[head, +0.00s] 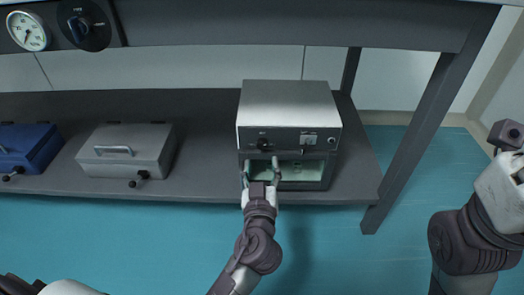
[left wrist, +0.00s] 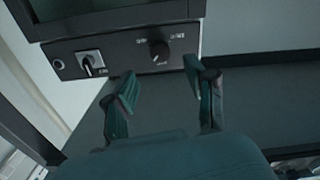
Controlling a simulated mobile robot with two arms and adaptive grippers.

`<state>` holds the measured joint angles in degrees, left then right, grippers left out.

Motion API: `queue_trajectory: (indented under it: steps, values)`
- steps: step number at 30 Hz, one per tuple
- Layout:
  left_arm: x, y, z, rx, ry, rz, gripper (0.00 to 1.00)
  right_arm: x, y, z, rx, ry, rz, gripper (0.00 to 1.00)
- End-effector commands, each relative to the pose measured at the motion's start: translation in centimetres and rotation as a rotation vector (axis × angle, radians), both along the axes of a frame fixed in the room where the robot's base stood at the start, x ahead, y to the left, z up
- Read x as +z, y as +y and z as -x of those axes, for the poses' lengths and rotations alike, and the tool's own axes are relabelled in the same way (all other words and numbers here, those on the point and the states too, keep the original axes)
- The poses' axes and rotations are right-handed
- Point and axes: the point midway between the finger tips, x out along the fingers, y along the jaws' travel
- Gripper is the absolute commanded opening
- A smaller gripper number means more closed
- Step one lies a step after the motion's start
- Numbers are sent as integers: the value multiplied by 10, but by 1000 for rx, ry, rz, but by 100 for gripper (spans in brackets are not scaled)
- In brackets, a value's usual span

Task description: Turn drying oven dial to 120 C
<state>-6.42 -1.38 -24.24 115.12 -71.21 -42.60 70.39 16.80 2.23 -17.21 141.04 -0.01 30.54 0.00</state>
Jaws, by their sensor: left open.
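The drying oven (head: 290,105) is a silver-topped box with a dark front panel and a window below, standing on the lower shelf. Its black dial (head: 262,143) is on the left of the panel; it also shows in the left wrist view (left wrist: 159,52), where the oven appears upside down. A switch (head: 309,140) sits right of the dial. My left gripper (head: 261,173) is open and empty in front of the oven, below the dial in the head view. Its fingers are apart from the dial. The dial's setting is too small to read. My right arm shows at the right edge; its fingers do not show.
A grey lidded box (head: 125,150) and a blue box (head: 28,148) stand left on the shelf (head: 205,150). A gauge (head: 28,31) and a large dark knob (head: 84,25) are at the upper left. A table leg (head: 420,125) stands right of the oven.

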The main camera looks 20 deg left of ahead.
Motion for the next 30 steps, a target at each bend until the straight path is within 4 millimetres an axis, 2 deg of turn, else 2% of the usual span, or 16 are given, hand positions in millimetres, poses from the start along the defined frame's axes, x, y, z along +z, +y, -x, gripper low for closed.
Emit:
queue_trajectory:
  steps: [3,9,14,22,23,30]
  values:
    - [-1,8,-25,2,-3,-3,56,-1,0,3,-1,-13,0,40]
    - [-1,15,-52,-1,-1,-2,56,2,1,6,-2,-31,3,40]
    - [-1,18,-61,0,1,-2,56,4,1,8,-3,-37,5,40]
    - [-1,18,-62,1,2,0,56,4,1,8,-3,-38,5,40]
    - [-1,18,-62,1,2,0,54,4,1,8,-3,-38,5,40]
    - [-1,18,-62,1,2,0,14,5,1,9,-2,-40,3,40]
